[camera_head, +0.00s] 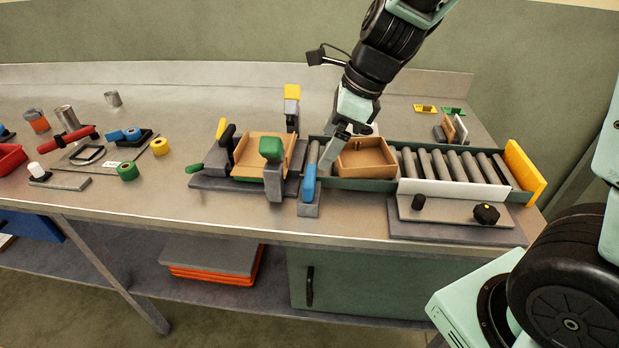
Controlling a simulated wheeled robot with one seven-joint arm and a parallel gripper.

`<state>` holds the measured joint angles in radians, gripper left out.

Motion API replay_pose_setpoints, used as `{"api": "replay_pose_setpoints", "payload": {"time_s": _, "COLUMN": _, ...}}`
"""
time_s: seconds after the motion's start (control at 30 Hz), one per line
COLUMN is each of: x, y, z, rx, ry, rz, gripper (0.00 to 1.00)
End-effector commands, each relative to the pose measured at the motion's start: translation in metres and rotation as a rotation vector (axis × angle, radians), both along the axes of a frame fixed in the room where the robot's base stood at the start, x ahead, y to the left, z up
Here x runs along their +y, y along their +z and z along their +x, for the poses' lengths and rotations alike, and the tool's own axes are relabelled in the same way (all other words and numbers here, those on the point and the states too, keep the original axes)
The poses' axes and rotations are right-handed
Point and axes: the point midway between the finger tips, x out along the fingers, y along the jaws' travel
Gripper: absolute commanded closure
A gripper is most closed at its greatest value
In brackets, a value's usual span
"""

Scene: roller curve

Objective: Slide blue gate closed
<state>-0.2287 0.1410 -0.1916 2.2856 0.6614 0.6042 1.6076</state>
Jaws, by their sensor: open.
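The blue gate (309,183) has a blue handle on a grey block at the near side of the roller conveyor, toward its left end. A narrow grey part stretches back from the handle across the track. My gripper (332,160) is open and points down, just right of and behind the blue handle. Its fingers are small in the picture, and I cannot tell whether they touch the gate. A wooden tray (365,160) sits on the conveyor just right of my gripper.
Grey rollers (455,167) run right to a yellow end plate (524,170). A yellow-topped post (291,105) stands behind. A front panel with black knobs (486,213) stands at right.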

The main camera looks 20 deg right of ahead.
Motion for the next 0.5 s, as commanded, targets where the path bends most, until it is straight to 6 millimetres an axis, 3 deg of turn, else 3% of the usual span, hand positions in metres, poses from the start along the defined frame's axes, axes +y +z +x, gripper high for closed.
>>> {"api": "replay_pose_setpoints", "payload": {"time_s": 0.03, "x": 0.004, "y": -0.014, "z": 0.002, "rx": 0.004, "ry": 0.000, "rz": -0.001, "gripper": 0.05}}
{"api": "replay_pose_setpoints", "payload": {"time_s": 0.2, "x": 0.015, "y": -0.047, "z": 0.008, "rx": 0.004, "ry": 0.001, "rz": -0.003, "gripper": 0.05}}
{"api": "replay_pose_setpoints", "payload": {"time_s": 0.5, "x": 0.030, "y": -0.088, "z": 0.017, "rx": 0.001, "ry": 0.001, "rz": -0.001, "gripper": 0.05}}
